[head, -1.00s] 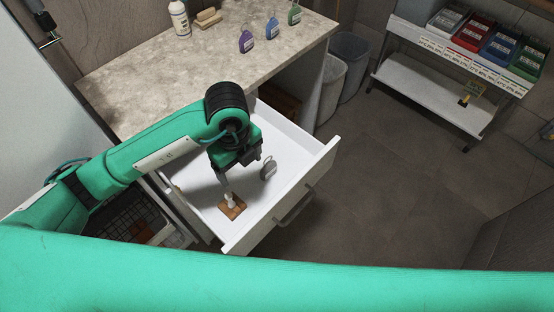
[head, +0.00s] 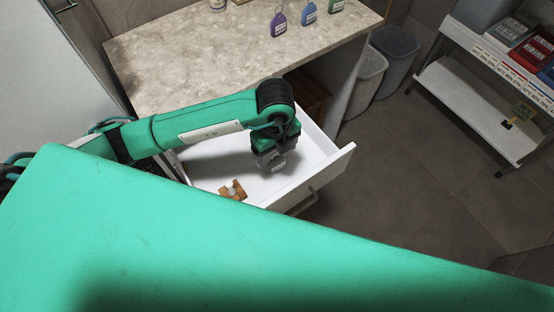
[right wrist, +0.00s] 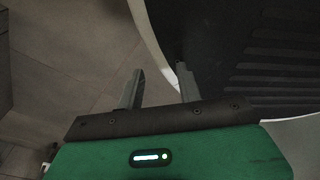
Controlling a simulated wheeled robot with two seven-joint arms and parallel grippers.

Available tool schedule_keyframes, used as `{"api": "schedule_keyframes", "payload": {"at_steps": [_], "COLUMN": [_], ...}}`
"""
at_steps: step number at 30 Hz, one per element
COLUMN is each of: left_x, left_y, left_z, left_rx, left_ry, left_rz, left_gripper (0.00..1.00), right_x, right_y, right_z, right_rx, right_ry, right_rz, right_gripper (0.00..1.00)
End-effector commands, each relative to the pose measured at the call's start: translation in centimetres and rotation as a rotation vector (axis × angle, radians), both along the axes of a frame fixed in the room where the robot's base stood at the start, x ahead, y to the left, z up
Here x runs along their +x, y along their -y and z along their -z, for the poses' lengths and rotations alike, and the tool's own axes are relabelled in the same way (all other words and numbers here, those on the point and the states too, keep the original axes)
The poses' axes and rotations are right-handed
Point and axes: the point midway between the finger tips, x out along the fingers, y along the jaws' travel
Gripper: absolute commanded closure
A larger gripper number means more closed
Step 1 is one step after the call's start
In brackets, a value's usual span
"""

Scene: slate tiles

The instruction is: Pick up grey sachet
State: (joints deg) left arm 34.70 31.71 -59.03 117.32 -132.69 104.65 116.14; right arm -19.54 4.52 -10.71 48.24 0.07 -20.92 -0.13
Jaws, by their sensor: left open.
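The grey sachet (head: 279,162) stands in the open white drawer (head: 322,171) in the head view, partly covered by my left gripper. My left gripper (head: 270,162) points down into the drawer, right at the sachet, with its jaws open. Whether the fingers touch the sachet is hard to tell. My right gripper (right wrist: 160,85) is open and empty in the right wrist view, with its two fingers apart.
A small brown wooden item (head: 233,190) with a pale knob lies in the drawer. Purple (head: 278,24), blue (head: 308,14) and green (head: 336,6) sachets stand on the stone counter (head: 200,50). Bins (head: 388,62) and a shelf rack (head: 470,105) are at right.

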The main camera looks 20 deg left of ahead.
Motion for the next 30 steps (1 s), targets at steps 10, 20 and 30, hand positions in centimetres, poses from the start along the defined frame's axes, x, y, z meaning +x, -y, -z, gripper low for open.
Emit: {"api": "schedule_keyframes", "payload": {"at_steps": [10,20,30], "left_x": [0.2,0.5,0.5], "left_y": [0.1,0.2,0.2], "left_z": [3.2,7.1,7.2], "left_rx": [0.001,0.002,0.000], "left_ry": [-0.001,0.001,0.001], "left_rz": [-0.001,-0.001,0.000], "left_gripper": [0.18,0.18,0.42], "right_x": [0.5,-1.3,-0.9], "right_y": [0.5,2.0,0.8], "right_z": [-0.5,-0.3,-0.3], "right_rx": [-0.006,-0.022,-0.009], "right_ry": [0.009,-0.011,-0.004], "right_rz": [-0.002,-0.007,-0.004], "right_gripper": [0.64,0.64,0.64]}}
